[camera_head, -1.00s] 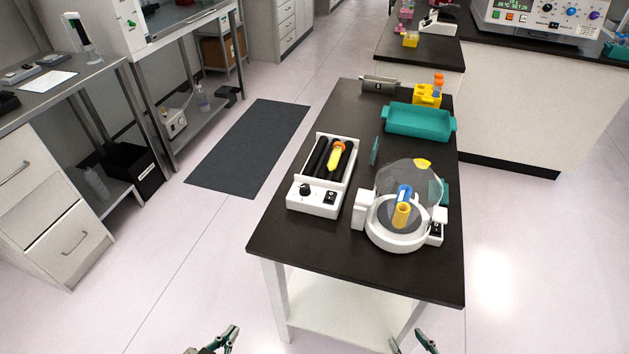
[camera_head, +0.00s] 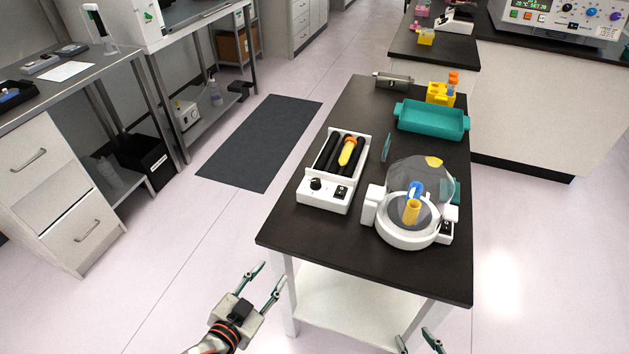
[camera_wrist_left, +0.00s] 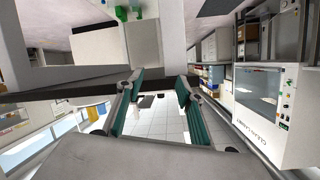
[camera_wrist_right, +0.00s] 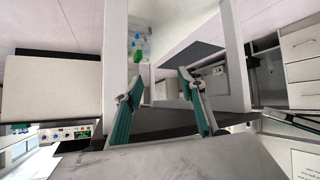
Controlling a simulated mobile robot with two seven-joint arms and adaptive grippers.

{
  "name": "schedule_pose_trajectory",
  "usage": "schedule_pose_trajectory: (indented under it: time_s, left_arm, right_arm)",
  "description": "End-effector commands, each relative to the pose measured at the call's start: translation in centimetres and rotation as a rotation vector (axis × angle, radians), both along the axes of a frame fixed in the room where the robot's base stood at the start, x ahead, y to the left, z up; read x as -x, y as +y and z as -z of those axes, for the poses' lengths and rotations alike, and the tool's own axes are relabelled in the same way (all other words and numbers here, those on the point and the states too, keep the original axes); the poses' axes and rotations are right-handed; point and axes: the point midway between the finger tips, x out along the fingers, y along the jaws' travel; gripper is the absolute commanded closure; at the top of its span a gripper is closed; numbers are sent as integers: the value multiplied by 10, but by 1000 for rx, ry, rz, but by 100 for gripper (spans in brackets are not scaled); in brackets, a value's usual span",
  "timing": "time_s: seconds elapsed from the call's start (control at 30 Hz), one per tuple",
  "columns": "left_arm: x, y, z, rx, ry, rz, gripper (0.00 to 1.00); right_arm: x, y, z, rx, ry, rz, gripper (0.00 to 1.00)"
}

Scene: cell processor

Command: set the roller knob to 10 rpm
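The white tube roller (camera_head: 323,196) stands on the black table, with black rollers and a yellow tube with an orange cap (camera_head: 348,152) lying on them. Its black round roller knob (camera_head: 316,184) is on the front panel, left of a black switch (camera_head: 341,191). The knob's setting is too small to read. My left gripper (camera_head: 270,284) is open and empty, in front of the table's near left corner and apart from the roller. My right gripper (camera_head: 418,346) is open at the bottom edge, in front of the table. Both also show open in their wrist views (camera_wrist_left: 160,95) (camera_wrist_right: 160,95).
A white centrifuge (camera_head: 407,233) with a clear lid stands right of the roller. A teal tray (camera_head: 432,118), a yellow tube rack (camera_head: 440,95) and a grey cylinder (camera_head: 393,82) are behind. The black tabletop (camera_head: 300,232) is bare in front of the roller.

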Motion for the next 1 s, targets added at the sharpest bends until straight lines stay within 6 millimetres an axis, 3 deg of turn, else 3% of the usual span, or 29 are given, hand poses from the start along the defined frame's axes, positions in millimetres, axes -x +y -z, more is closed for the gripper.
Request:
schedule_pose_trajectory:
  time_s: [0.03, 0.2, 0.33, 0.5, 0.63, 0.77, 0.87, 1.0]
  left_arm:
    - [-27, -22, -28, -24, -108, 59, 63]
    - [-72, -92, -110, -104, -416, 250, 63]
    - [-84, -150, -170, -188, -667, 427, 63]
    - [-71, -221, -224, -331, -978, 690, 63]
    - [-53, -261, -238, -475, -1182, 910, 63]
    - [-38, -285, -231, -649, -1344, 1142, 63]
    - [-35, -289, -214, -805, -1431, 1326, 63]
    - [-51, -272, -182, -1069, -1481, 1582, 63]
  right_arm:
    - [0, 1, 2, -1, -2, -1, 60]
    - [0, 3, 3, -4, -6, -4, 60]
    - [-1, 4, 5, -6, -10, -6, 60]
    - [-3, 6, 7, -9, -15, -8, 60]
    - [-4, 7, 9, -10, -18, -10, 60]
    - [-4, 9, 12, -13, -18, -14, 60]
    - [-4, 11, 14, -15, -20, -17, 60]
    - [-4, 14, 17, -18, -21, -20, 60]
